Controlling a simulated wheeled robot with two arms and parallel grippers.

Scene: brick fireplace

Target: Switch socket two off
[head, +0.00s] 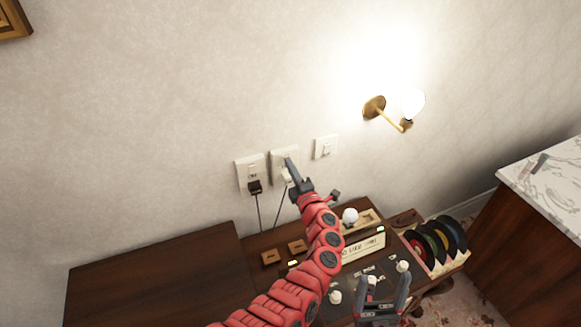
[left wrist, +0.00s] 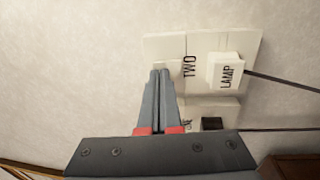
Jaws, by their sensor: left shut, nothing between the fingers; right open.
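Socket two is a cream wall plate (head: 279,156), the middle of three on the wall. In the left wrist view the plate (left wrist: 210,43) reads "TWO" and holds a white plug (left wrist: 225,72) marked "LAMP". My left gripper (head: 289,162) is shut and empty, its tips over the plate. In the left wrist view the closed tips (left wrist: 160,73) are at the plate's edge beside the "TWO" label. My right gripper (head: 387,280) is open and empty, low over the console.
A left socket plate (head: 243,172) holds a black plug (head: 255,187); a wall switch (head: 325,147) is on the right. A lit lamp (head: 410,104) is on the wall above. A wooden cabinet (head: 150,275), knobbed console and rack of discs (head: 437,246) stand below.

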